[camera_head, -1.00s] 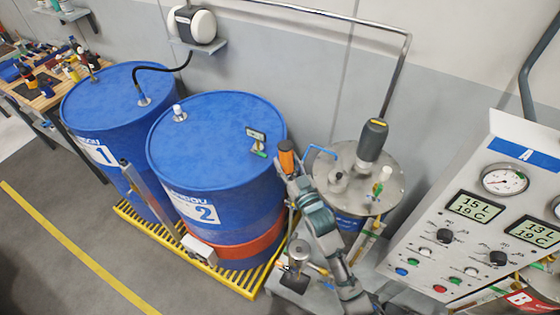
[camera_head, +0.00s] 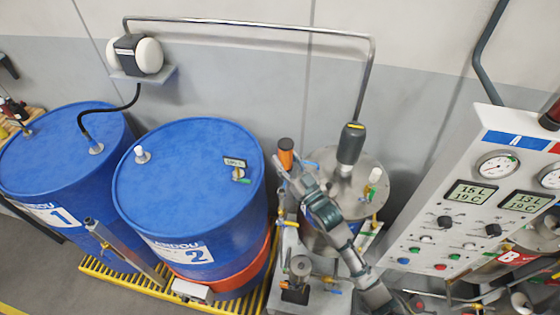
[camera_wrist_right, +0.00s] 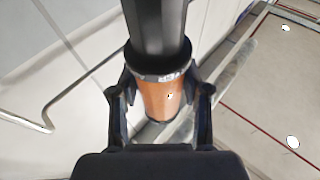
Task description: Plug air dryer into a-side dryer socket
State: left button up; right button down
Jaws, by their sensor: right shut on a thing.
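The air dryer (camera_head: 286,153), an orange cylinder with a dark end, is held upright by my right gripper (camera_head: 284,168), just right of blue drum 2 (camera_head: 190,180). In the right wrist view the air dryer (camera_wrist_right: 160,97) sits between the fingers of my right gripper (camera_wrist_right: 160,110), its dark part toward the top of the picture. Drum 2's lid carries a white-capped fitting (camera_head: 141,155) and a small sign with a green-handled fitting (camera_head: 238,174). I cannot tell which fitting is the a-side dryer socket. My left gripper is not in view.
Blue drum 1 (camera_head: 60,150), with a black hose, stands on the left. A control panel (camera_head: 450,225) is at the right. A metal pipe (camera_head: 250,26) runs along the wall.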

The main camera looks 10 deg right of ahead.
aim_at(282, 177)
jog(key=shift+r, duration=0.1)
jog(key=shift+s+a, duration=0.1)
jog(key=shift+a, duration=0.3)
jog(key=shift+a+r+p, duration=0.1)
jog(key=shift+a+p, duration=0.2)
jog(key=shift+a, duration=0.15)
jog(key=shift+a+f+b, duration=0.1)
jog(key=shift+f+b, duration=0.35)
jog(key=shift+f, duration=0.25)
jog(key=f+b, duration=0.1)
jog(key=d+f+b, duration=0.1)
jog(key=f, duration=0.1)
jog(key=shift+d+f, duration=0.2)
jog(key=shift+f, duration=0.1)
jog(key=shift+f+b, duration=0.4)
jog(key=shift+f, duration=0.1)
jog(key=shift+a, duration=0.5)
jog(key=shift+d, duration=0.6)
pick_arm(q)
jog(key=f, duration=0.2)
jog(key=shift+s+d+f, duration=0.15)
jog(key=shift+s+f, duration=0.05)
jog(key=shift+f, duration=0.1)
pick_arm(e)
jog(key=shift+a, duration=0.3)
pick_arm(q)
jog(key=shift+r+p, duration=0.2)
jog(key=shift+p, duration=0.25)
